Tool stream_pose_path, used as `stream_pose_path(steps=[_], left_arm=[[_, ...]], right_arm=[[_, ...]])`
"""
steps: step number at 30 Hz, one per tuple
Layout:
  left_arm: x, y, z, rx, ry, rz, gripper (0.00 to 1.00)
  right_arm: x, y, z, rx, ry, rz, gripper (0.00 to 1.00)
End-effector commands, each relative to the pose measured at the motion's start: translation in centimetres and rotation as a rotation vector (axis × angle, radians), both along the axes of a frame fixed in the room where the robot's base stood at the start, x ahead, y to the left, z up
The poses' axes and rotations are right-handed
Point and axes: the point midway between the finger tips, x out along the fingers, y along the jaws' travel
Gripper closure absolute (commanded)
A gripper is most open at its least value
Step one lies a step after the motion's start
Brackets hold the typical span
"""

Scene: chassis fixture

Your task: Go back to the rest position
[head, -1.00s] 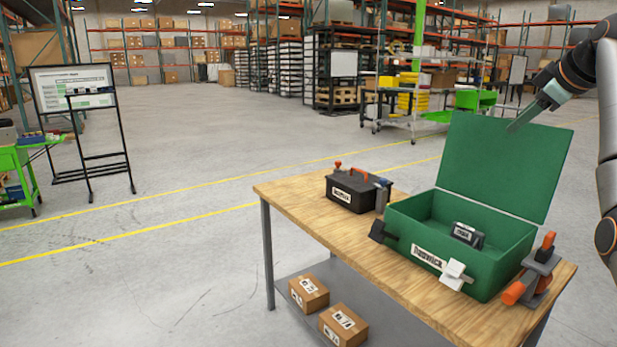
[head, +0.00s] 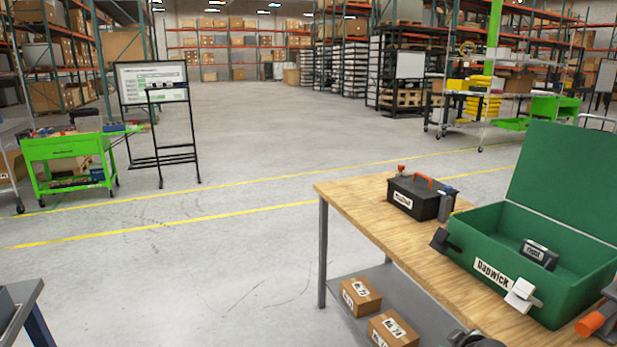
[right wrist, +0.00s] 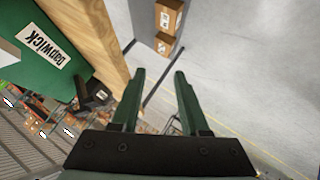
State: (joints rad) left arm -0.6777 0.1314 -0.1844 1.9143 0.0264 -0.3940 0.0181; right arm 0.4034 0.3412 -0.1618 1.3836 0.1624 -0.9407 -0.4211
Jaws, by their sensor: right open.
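In the right wrist view my right gripper (right wrist: 158,78) is open, with nothing between its two green fingers. It is beside the wooden workbench (right wrist: 90,30), with the green case (right wrist: 75,75) at the left of that view. In the head view the workbench (head: 350,197) stands at the right. The green case (head: 478,240) sits on it with its lid raised and a small dark labelled block (head: 538,254) inside. My left gripper is in neither current view, and the right gripper does not show in the head view.
A black box (head: 420,197) with an orange handle sits on the bench beside the case. Two cartons (head: 360,296) lie on the lower shelf. A green cart (head: 65,160) and a board on a stand (head: 150,85) are at the left. The floor between is clear.

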Motion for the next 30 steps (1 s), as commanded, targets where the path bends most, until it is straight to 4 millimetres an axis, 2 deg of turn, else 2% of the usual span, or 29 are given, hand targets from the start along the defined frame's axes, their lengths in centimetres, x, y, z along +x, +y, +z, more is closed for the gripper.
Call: stream_pose_path(steps=[1,6,12,18,21,24,30], left_arm=[[0.0,0.0,0.0,0.000,0.000,0.000,0.50],[0.0,0.0,0.0,0.000,0.001,0.000,0.50],[-0.1,0.0,0.0,-0.001,0.001,0.001,0.50],[-0.1,0.0,0.0,0.000,0.002,0.001,0.50],[-0.1,0.0,0.0,0.000,0.002,0.001,0.50],[-0.1,0.0,0.0,0.000,0.002,0.001,0.50],[-0.1,0.0,0.0,0.000,0.002,0.001,0.50]], right_arm=[[-2.2,1.6,-2.7,0.030,0.011,0.008,0.55],[-9.2,6.3,-8.8,0.146,0.013,0.013,0.55],[-18.5,11.2,-13.1,0.309,0.020,-0.015,0.55],[-27.2,14.8,-14.2,0.468,0.026,-0.076,0.55],[-30.2,15.7,-14.1,0.523,0.027,-0.107,0.55],[-31.9,16.3,-13.8,0.558,0.025,-0.129,0.55],[-32.8,16.6,-13.6,0.577,0.023,-0.140,0.55]])
